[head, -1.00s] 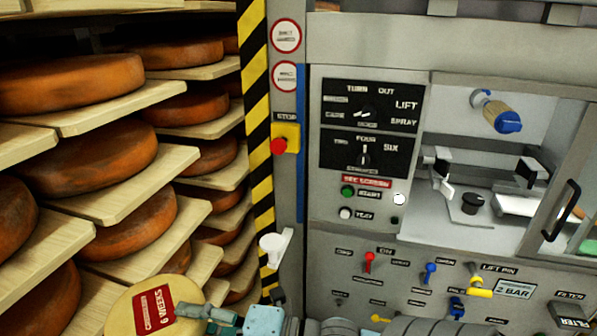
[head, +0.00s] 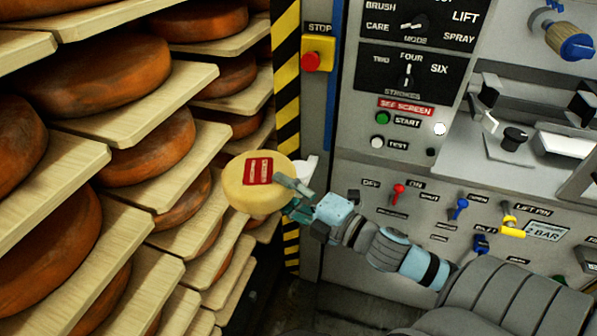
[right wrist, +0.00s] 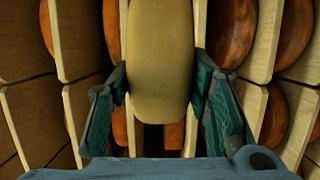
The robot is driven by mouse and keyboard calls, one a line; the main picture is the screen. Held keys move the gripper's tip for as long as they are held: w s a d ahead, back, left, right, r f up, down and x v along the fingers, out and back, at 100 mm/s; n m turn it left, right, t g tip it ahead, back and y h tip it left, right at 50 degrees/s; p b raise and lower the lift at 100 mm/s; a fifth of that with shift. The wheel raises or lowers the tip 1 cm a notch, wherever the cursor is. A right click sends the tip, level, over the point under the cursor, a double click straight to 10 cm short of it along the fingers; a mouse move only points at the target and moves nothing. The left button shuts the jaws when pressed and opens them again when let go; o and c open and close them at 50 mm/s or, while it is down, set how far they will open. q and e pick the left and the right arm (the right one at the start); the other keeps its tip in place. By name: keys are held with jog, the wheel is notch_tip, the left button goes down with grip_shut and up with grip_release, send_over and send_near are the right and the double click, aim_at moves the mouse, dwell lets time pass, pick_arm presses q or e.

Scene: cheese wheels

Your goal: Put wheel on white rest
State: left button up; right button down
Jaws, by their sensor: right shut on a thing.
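A pale yellow cheese wheel (head: 239,190) with a red label is held by my right gripper (head: 289,196). The right wrist view shows the wheel (right wrist: 160,55) between the two fingers, which press on its sides. The white rest (head: 305,169) is on the machine's left edge, beside the striped post. In the head view the wheel's right edge covers part of it. I cannot tell whether wheel and rest touch. My left gripper is not in view.
Shelves (head: 185,154) with several orange-brown wheels fill the left. A yellow-black striped post (head: 287,110) and a red stop button (head: 312,61) stand right of them. The machine panel (head: 400,165), with switches and knobs, fills the right.

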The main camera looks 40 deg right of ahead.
jog(key=w+d+r+m+h+b, duration=0.2)
jog(key=w+d+h, duration=0.1)
jog(key=d, duration=0.3)
jog(key=w+d+r+m+h+b, duration=0.1)
jog(key=w+d+m+h+b, duration=0.15)
jog(key=d, duration=0.35)
jog(key=h+b, duration=0.1)
jog(key=b, duration=0.2)
send_near(305, 170)
jog(key=shift+t, duration=0.4)
jog(key=w, duration=0.1)
jog(key=w+r, duration=0.1)
jog(key=w, duration=0.1)
jog(key=w+r, duration=0.1)
jog(key=w, duration=0.1)
jog(key=shift+a+r, duration=0.1)
jog(key=shift+r, duration=0.1)
jog(key=shift+f, duration=0.1)
jog(key=c, duration=0.8)
grip_release()
jog(key=shift+s, duration=0.1)
